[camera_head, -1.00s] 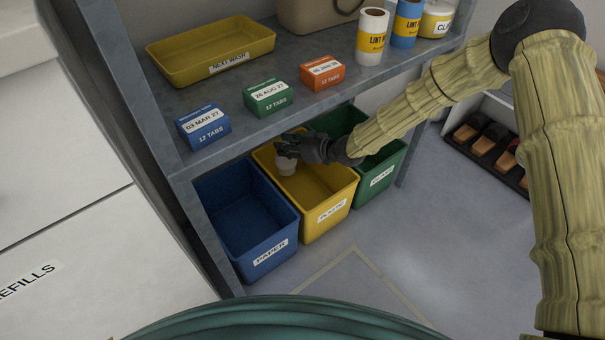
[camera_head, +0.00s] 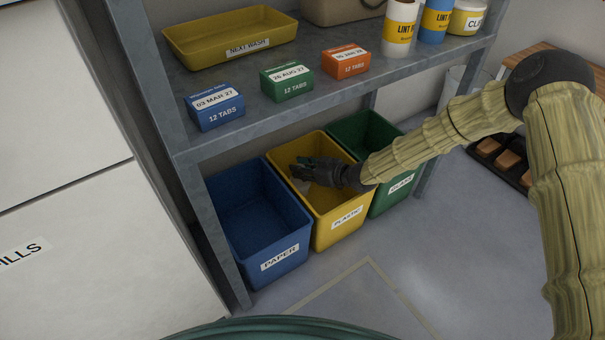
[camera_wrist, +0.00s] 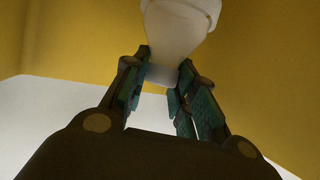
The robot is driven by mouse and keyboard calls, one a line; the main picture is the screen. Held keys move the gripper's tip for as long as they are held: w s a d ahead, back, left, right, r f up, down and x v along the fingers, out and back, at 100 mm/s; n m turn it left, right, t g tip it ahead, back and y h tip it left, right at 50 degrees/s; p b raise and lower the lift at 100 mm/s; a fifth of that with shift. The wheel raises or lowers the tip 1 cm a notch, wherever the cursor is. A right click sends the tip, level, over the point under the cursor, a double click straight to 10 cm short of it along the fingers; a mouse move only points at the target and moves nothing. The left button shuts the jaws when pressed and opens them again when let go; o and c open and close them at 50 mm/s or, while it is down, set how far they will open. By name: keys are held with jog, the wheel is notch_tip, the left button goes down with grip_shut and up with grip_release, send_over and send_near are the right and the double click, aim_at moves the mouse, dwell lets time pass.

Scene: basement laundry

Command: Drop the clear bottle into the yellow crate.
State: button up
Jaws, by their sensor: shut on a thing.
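The yellow crate (camera_head: 325,236), labelled PLASTIC, stands on the floor under the shelf, between two other crates. My gripper (camera_head: 300,172) is over the crate's opening, reaching in from the right. In the wrist view my gripper's two fingers (camera_wrist: 166,62) are shut on the pale, clear-looking bottle (camera_wrist: 178,32), gripping its narrower end. Yellow crate wall (camera_wrist: 75,45) fills the background behind it. In the head view the bottle is mostly hidden by my gripper, and I cannot tell whether it touches the crate.
A blue crate (camera_head: 262,245) labelled PAPER stands left of the yellow one, and a green crate (camera_head: 392,200) stands right. The metal shelf (camera_head: 240,122) above carries small boxes, a yellow tray (camera_head: 215,45) and canisters. The floor in front is clear.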

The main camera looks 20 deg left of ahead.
jog(key=shift+f, duration=0.8)
jog(key=o, duration=1.1)
jog(key=shift+f, duration=0.1)
jog(key=shift+c, duration=0.2)
jog(key=shift+r, duration=0.35)
jog(key=p+v, duration=0.4)
jog(key=v, duration=0.3)
jog(key=shift+d+r, duration=0.25)
jog(key=shift+r, duration=0.2)
